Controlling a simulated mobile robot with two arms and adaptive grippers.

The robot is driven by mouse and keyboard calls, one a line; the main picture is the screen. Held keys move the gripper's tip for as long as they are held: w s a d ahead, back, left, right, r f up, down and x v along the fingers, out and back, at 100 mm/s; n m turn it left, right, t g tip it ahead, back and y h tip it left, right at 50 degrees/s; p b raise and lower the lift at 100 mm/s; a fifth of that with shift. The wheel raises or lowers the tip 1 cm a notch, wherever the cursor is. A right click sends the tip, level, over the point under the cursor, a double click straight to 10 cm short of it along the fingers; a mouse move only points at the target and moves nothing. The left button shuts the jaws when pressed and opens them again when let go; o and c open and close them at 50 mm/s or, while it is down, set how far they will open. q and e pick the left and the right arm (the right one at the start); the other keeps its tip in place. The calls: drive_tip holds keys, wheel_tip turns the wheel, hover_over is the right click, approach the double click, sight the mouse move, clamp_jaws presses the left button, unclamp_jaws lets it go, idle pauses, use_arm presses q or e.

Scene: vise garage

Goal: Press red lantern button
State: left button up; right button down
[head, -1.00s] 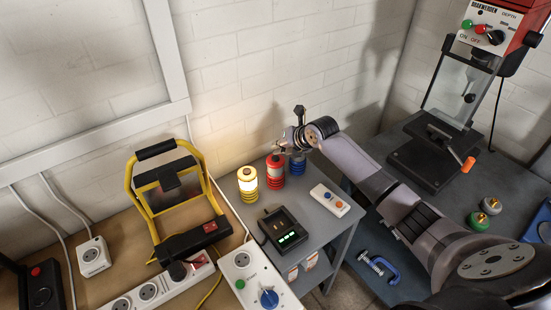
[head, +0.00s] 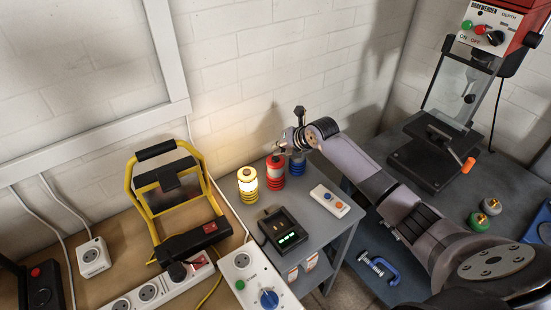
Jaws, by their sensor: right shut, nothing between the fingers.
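The red lantern (head: 274,172) stands on the small grey table, between a yellow lantern (head: 247,181) that glows and a blue lantern (head: 297,164). The red lantern does not glow. My right gripper (head: 279,150) is shut and empty, with its tip just above the top of the red lantern. I cannot tell whether the tip touches the button, which is hidden by the fingers or too small to see. The gripper body partly covers the blue lantern. My left gripper is not in view.
A black charger (head: 280,231) with green lights and a white remote (head: 329,201) lie on the grey table (head: 310,230) in front of the lanterns. A yellow-framed work light (head: 176,200) stands at left. The white wall is close behind the lanterns.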

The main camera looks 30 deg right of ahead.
sight(279, 158)
drive_tip(key=shift+f+b, duration=0.35)
drive_tip(key=shift+f, duration=0.1)
drive_tip(key=shift+f+b, duration=0.35)
drive_tip(key=shift+f, duration=0.1)
idle(0.8)
drive_tip(key=shift+r, duration=0.1)
drive_tip(key=shift+r+p, duration=0.6)
drive_tip(key=shift+r, duration=0.2)
wheel_tip(279, 158, up, 5)
drive_tip(key=p, duration=0.3)
drive_tip(key=shift+p, duration=0.4)
drive_tip(key=shift+s+f, duration=0.1)
idle(0.4)
